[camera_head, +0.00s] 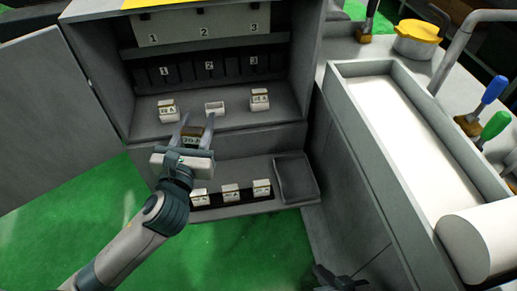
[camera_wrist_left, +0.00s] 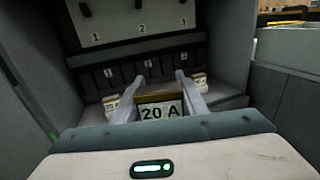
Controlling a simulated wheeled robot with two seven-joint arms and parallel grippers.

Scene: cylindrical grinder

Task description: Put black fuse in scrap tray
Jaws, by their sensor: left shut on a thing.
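My left gripper (camera_head: 195,125) is shut on the black fuse (camera_head: 191,140), in front of the open cabinet's upper shelf. In the left wrist view the fuse (camera_wrist_left: 160,111) sits between the two fingers, its dark face reading "20 A" with a tan edge on top. The scrap tray (camera_head: 296,181), a dark grey shallow tray, lies on the lower ledge to the right, apart from the gripper, and looks empty. My right gripper (camera_head: 340,280) shows only in part at the bottom edge; its jaws are unclear.
On the upper shelf are a white fuse (camera_head: 168,111) at left, an empty white holder (camera_head: 214,108) in the middle and another white fuse (camera_head: 260,99) at right. A black rack (camera_head: 217,201) with several white fuses stands left of the tray. The cabinet door (camera_head: 55,120) is open.

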